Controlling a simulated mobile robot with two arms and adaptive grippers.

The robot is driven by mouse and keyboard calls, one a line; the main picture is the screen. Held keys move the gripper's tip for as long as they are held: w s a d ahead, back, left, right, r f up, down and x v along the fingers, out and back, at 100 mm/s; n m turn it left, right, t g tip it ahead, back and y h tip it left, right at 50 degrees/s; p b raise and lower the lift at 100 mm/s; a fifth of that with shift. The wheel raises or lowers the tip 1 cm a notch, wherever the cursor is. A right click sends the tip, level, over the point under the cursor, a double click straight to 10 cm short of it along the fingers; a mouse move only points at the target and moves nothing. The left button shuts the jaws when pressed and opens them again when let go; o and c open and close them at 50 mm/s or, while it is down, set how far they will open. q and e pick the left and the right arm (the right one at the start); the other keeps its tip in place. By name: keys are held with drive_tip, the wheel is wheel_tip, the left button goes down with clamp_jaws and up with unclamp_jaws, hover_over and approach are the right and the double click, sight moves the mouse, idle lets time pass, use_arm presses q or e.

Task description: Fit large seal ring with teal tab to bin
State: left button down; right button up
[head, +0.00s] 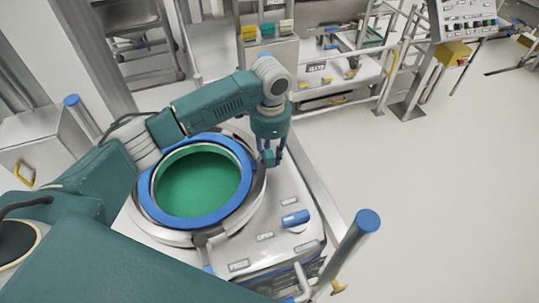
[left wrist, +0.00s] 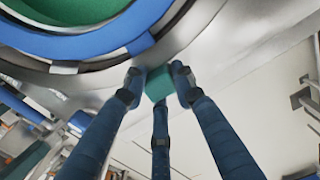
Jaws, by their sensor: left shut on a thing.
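The large blue seal ring (head: 190,224) lies around the bin's round mouth, with the green inside showing through it. It also shows at the top of the left wrist view (left wrist: 95,46). The bin's metal collar (head: 257,203) surrounds it. My left gripper (head: 269,159) is at the right side of the ring, pointing down. In the left wrist view its fingers are shut on the teal tab (left wrist: 158,84), close to the metal rim. I cannot tell whether the ring is fully seated all round. My right gripper is not in view.
A blue handle (head: 295,218) and labels sit on the white housing right of the bin. A blue-capped post (head: 368,221) stands at the front right, another (head: 73,101) at the back left. A control panel (head: 466,18) is far right. The floor at right is clear.

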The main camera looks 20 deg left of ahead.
use_arm(q)
drive_tip(key=shift+f, duration=0.2)
idle(0.6)
drive_tip(key=c, duration=1.3)
unclamp_jaws()
drive_tip(key=shift+c, duration=0.2)
wheel_tip(320, 180, up, 12)
drive_tip(key=shift+d, duration=0.1)
